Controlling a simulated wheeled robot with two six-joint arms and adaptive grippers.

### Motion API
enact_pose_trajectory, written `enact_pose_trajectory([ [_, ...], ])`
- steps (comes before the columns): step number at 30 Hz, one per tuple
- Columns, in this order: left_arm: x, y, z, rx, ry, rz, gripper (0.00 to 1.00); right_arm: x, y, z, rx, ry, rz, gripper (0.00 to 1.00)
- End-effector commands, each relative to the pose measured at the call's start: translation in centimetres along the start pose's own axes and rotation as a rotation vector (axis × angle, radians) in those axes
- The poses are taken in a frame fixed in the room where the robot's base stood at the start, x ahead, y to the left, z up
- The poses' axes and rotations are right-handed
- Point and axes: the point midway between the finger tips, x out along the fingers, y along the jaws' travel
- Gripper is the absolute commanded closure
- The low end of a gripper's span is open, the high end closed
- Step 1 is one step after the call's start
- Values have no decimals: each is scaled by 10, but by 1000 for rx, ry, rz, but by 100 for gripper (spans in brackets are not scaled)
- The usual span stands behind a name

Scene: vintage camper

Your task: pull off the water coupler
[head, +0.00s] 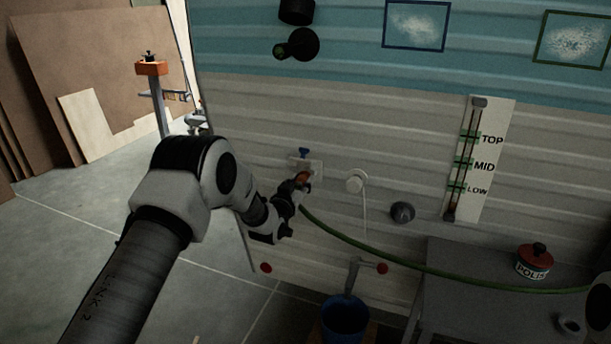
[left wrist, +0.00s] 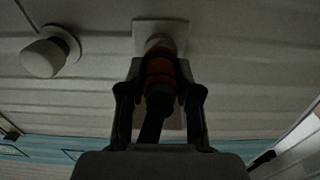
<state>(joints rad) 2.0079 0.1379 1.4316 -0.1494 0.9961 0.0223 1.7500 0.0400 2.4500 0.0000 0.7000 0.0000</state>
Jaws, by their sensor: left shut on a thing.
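The orange water coupler (head: 303,178) sits at the white inlet plate (head: 313,168) on the camper wall, with a green hose (head: 365,247) running from it to the right. A blue handle (head: 304,152) shows just above the coupler. My left gripper (head: 298,186) is shut on the coupler. In the left wrist view the coupler (left wrist: 160,75) lies between the two dark fingers (left wrist: 160,98), in front of the white plate (left wrist: 158,30). I cannot tell whether the coupler is fully seated on the inlet. My right gripper is not in view.
A grey table (head: 468,265) bears a red polish tin (head: 534,262). A blue bucket (head: 345,318) stands below. Open floor lies at left.

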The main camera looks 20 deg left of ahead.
Motion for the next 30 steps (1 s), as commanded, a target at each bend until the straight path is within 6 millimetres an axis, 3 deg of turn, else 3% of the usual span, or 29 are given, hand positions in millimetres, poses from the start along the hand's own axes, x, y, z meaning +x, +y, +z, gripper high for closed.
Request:
enact_pose_trajectory([
  [17, -12, 0, -1, -1, 1, 0, 100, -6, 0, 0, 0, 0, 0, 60],
  [30, -50, 0, -1, -1, -1, -1, 100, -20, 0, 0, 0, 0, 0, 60],
])
